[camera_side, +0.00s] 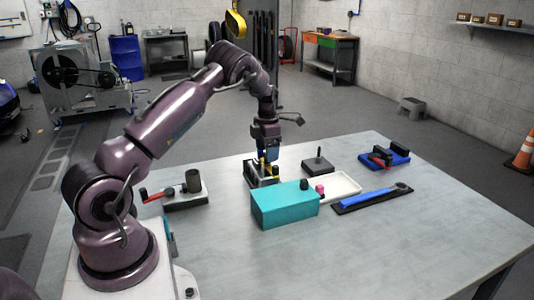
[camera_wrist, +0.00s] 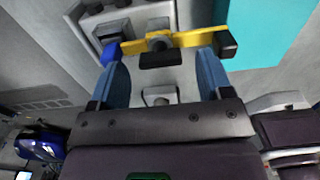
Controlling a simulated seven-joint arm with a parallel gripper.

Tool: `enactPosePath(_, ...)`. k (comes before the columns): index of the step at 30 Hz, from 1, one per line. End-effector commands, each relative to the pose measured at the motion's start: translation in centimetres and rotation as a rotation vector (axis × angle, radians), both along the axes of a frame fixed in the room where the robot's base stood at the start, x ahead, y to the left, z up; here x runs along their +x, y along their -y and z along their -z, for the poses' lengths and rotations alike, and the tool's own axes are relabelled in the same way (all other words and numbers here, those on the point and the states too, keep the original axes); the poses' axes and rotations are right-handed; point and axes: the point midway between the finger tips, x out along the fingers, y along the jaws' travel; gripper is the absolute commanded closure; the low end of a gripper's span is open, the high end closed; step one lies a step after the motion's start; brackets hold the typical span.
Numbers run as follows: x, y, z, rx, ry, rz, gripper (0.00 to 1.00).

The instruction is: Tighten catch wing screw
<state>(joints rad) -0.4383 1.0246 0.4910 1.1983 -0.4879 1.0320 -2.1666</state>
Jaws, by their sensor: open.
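In the wrist view a yellow two-armed bar with a round grey hub, which looks like the wing screw (camera_wrist: 188,40), lies across the picture just beyond my fingertips. Its left end meets a blue block (camera_wrist: 110,53) and its right end a black block (camera_wrist: 228,44). My gripper (camera_wrist: 161,62) is open, with one blue finger on each side of the hub and nothing between them that I can see held. Whether the fingers touch the bar I cannot tell. In the side view my gripper (camera_side: 268,158) points down at a dark fixture (camera_side: 262,181), partly hidden behind the teal box.
The teal box (camera_side: 284,206) stands close in front of the fixture. A white tray (camera_side: 345,187), a blue bar on a black base (camera_side: 372,198), a blue clamp-like device (camera_side: 384,158) and a red-handled device (camera_side: 185,194) are around it. The front right of the table is clear.

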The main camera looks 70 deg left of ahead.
Motion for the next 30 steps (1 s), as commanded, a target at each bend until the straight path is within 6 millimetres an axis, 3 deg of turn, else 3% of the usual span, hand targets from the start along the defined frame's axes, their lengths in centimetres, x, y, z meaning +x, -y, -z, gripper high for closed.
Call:
enactPosePath(4,-0.02,0.01,1.11,-0.002,0.0,0.0,0.28)
enactPosePath(13,0.0,0.0,1.3,0.0,0.001,0.0,0.28)
enactPosePath(20,-0.01,0.0,1.27,0.0,0.001,0.0,0.77)
enactPosePath(30,-0.02,-0.03,1.24,0.001,0.0,0.039,0.77)
